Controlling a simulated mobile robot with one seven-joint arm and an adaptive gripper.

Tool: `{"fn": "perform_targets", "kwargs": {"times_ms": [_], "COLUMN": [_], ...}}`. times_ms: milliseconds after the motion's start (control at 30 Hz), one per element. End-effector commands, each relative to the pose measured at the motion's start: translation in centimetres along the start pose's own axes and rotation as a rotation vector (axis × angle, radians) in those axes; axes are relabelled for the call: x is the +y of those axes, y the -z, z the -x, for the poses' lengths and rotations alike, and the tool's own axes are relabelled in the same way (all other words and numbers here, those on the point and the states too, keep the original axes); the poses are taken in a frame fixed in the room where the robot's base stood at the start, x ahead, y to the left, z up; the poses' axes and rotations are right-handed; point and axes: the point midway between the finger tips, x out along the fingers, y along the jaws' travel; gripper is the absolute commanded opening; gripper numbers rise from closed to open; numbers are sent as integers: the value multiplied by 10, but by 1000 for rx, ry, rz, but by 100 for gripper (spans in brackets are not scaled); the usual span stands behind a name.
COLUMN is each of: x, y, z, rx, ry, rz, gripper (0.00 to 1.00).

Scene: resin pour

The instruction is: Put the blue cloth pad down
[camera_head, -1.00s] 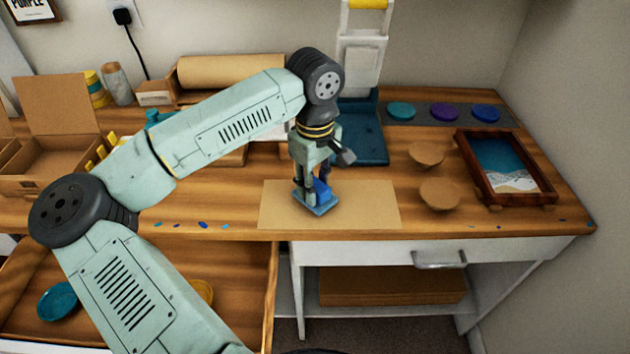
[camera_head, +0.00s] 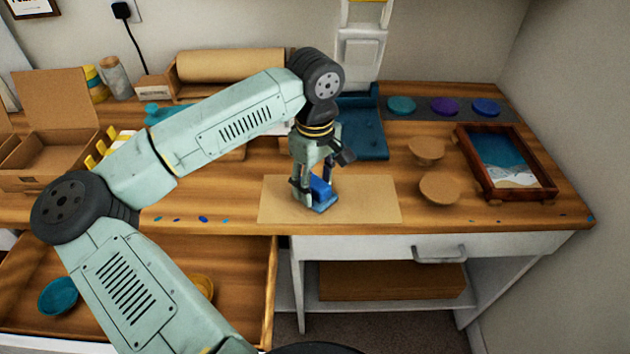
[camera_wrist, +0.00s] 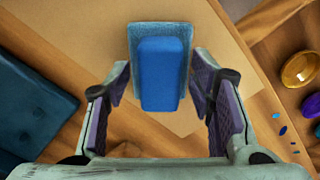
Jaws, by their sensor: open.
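The blue cloth pad (camera_head: 321,192) rests on the tan paper sheet (camera_head: 370,200) near the counter's front edge. It has a raised blue block on a lighter blue base. In the wrist view the pad (camera_wrist: 160,75) lies between and just beyond the fingertips, with gaps on both sides. My gripper (camera_head: 316,190) points down over it, its fingers open on either side of the pad. The wrist view shows the gripper (camera_wrist: 162,85) spread apart and not touching the block.
An open drawer (camera_head: 150,318) with a teal bowl (camera_head: 58,297) sits below left. Two cork rounds (camera_head: 440,188) and a framed resin tray (camera_head: 507,162) stand to the right. Several coloured discs (camera_head: 444,106) lie at the back. A dark blue scale-like item (camera_head: 362,125) is behind the gripper.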

Motion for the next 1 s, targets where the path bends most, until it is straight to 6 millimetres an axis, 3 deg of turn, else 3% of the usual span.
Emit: {"fn": "perform_targets", "kwargs": {"times_ms": [233,700,1000], "x": [0,1,0], "y": [1,1,0], "z": [10,104,124], "rx": [3,2,0], "ry": [0,-1,0], "rz": [1,1,-1], "gripper": [49,49,49]}}
